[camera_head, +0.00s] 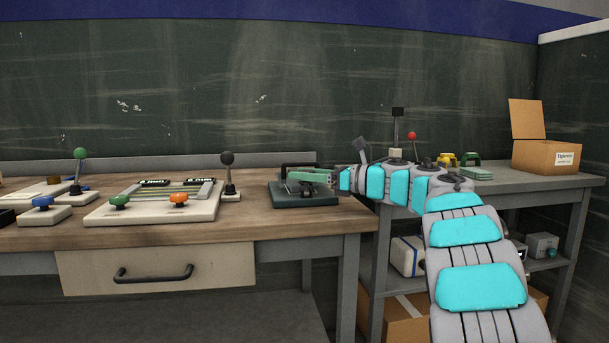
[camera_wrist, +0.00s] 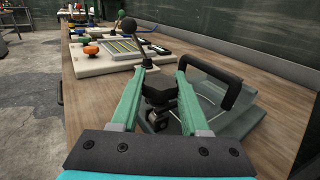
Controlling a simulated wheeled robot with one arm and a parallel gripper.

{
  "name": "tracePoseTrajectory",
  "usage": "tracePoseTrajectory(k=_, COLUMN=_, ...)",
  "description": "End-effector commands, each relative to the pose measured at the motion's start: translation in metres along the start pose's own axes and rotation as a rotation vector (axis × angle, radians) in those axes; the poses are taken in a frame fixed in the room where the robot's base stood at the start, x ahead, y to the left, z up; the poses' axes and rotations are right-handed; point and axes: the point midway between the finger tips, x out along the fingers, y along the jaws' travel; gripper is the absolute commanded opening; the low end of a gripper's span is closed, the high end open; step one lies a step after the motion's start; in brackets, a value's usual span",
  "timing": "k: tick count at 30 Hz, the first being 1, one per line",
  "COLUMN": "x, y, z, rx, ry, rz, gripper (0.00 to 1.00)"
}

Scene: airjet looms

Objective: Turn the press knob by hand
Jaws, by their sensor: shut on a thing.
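The press has a dark grey-green base (camera_head: 290,200) near the right end of the wooden bench, and a black loop handle (camera_wrist: 217,86) shows on it in the wrist view. My gripper (camera_head: 305,178) reaches in from the right over the press. In the wrist view my gripper (camera_wrist: 159,80) has its two green fingers on either side of the black press knob (camera_wrist: 158,92), shut on it. A small metal stem part (camera_wrist: 157,122) shows below the knob. In the head view my fingers hide most of the knob.
A lever with a black ball (camera_head: 228,160) stands just left of the press. A pale panel (camera_head: 150,212) with green and orange knobs lies farther left. A grey shelf table (camera_head: 520,183) on the right bears an open cardboard box (camera_head: 545,155). A drawer (camera_head: 160,270) sits under the bench.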

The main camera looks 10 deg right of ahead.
Motion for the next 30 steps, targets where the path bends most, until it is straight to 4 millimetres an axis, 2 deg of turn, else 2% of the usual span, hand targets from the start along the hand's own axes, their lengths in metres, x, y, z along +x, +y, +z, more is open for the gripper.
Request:
tracePoseTrajectory(k=1, x=-0.0002, y=-0.0003, z=0.0001, rx=0.000, ry=-0.001, rz=-0.001, gripper=0.18)
tracePoseTrajectory(k=6, x=-0.0002, y=-0.0004, z=0.0002, rx=0.000, ry=-0.001, rz=-0.001, gripper=0.00)
tracePoseTrajectory(k=17, x=-0.0005, y=0.0011, z=-0.0051, rx=-0.005, ry=0.001, rz=-0.056, gripper=0.00)
tracePoseTrajectory(k=30, x=0.0008, y=0.0006, z=-0.0025, rx=-0.001, ry=0.001, rz=-0.316, gripper=0.00)
